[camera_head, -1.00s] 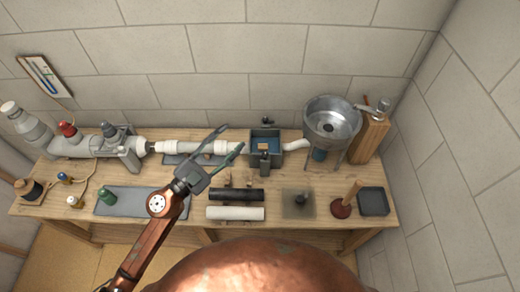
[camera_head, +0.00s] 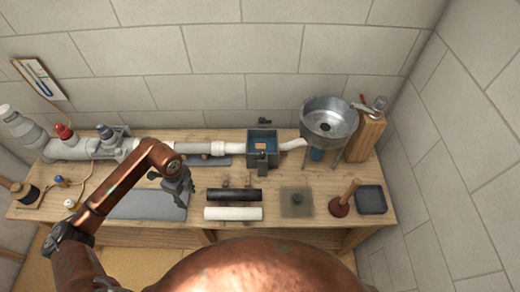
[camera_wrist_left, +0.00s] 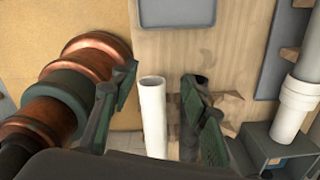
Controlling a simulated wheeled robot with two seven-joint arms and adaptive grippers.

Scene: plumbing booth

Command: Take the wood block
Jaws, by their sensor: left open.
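The block also shows in the left wrist view (camera_wrist_left: 274,161), at the lower right. My left gripper (camera_head: 184,193) points down over the bench, left of the pipes and clear of the box. In the left wrist view my left gripper (camera_wrist_left: 160,73) has its fingers apart, with nothing clearly held between them. My right gripper is not in view.
A black pipe (camera_head: 234,195) and a white pipe (camera_head: 233,214) lie right of my gripper, with small wooden pieces (camera_head: 226,181) behind. A metal basin (camera_head: 330,121), a plunger (camera_head: 340,208) and a dark tray (camera_head: 371,199) stand farther right. A grey mat (camera_head: 145,205) is left.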

